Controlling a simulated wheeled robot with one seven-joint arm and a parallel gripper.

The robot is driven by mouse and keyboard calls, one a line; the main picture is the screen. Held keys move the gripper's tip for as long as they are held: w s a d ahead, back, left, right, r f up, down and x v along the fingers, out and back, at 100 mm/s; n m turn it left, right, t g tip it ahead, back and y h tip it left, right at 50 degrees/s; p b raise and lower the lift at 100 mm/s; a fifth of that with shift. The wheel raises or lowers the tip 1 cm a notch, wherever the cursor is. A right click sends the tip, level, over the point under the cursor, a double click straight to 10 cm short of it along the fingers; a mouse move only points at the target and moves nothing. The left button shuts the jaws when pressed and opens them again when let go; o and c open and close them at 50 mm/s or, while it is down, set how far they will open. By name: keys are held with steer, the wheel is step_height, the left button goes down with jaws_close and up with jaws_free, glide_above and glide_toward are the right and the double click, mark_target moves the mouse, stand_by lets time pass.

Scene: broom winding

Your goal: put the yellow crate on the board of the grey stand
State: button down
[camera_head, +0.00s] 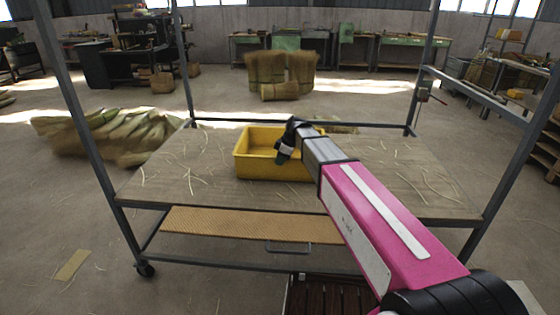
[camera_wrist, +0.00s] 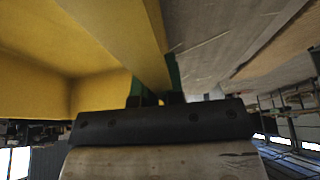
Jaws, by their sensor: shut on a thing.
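The yellow crate (camera_head: 262,169) is upright over the middle of the wooden board (camera_head: 160,182) of the grey stand (camera_head: 95,142). It looks level, and its base appears to be on or very close to the board; I cannot tell whether a small gap is left. My gripper (camera_head: 284,154) is at the crate's near wall, shut on its rim. In the wrist view my gripper (camera_wrist: 155,99) has the yellow wall of the crate (camera_wrist: 110,45) between its fingertips. My arm hides the crate's right end in the head view.
Thin straw pieces (camera_head: 190,180) lie scattered on the board, which has free room left and right of the crate. Upright posts stand at the stand's corners. A lower woven shelf (camera_head: 220,224) is beneath. Straw bundles (camera_head: 110,135) lie on the floor at left.

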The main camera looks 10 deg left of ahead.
stand_by(0.3)
steer(key=c, duration=1.2)
jaws_free()
steer(key=shift+c, duration=0.2)
steer(key=v, duration=1.2)
